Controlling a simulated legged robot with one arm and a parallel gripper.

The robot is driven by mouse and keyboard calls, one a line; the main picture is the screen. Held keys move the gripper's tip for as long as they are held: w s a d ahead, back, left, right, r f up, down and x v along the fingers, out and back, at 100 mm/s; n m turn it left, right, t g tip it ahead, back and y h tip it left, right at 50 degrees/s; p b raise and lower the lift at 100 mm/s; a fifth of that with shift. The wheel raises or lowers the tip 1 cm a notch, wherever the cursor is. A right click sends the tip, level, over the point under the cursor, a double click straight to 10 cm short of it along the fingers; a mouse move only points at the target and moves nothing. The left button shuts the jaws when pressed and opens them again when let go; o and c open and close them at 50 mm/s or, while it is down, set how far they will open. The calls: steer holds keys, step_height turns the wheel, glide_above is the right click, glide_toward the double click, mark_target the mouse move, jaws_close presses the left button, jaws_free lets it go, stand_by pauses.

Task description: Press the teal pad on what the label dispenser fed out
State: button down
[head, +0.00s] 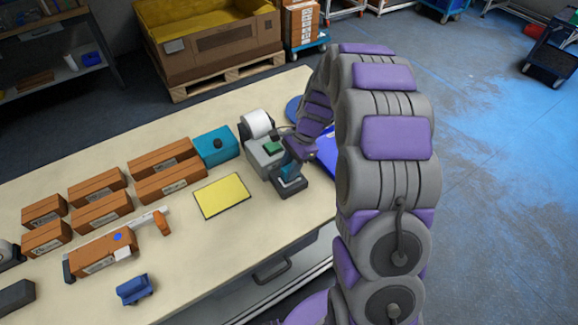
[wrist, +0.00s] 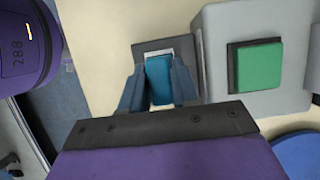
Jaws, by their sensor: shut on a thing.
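The label dispenser (head: 265,160) is a grey box with a white roll (head: 256,124) and a green button (head: 273,148). In the wrist view, its green button (wrist: 258,67) is at the right. My gripper (head: 291,176) is at the dispenser's front right, with its fingers (wrist: 158,88) shut on the teal pad (wrist: 158,78). The pad is over a dark square plate (wrist: 142,50). A white label edge (wrist: 172,53) shows around the pad on that plate; the pad hides the rest. I cannot tell whether pad and label touch.
A teal box (head: 215,146) and a yellow mat (head: 222,196) are left of the dispenser. Several brown boxes (head: 102,211) stand further left. An orange-handled scanner (head: 161,222) and a blue toy-like item (head: 134,289) lie nearer. The table front (head: 215,265) is clear.

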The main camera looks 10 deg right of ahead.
steer(key=shift+f, duration=0.45)
stand_by(0.3)
steer(key=shift+s+f+p, duration=0.1)
steer(key=shift+f+p, duration=0.05)
steer(key=shift+p, duration=0.4)
stand_by(1.9)
steer(key=shift+r+p, duration=2.55)
steer(key=shift+r, duration=1)
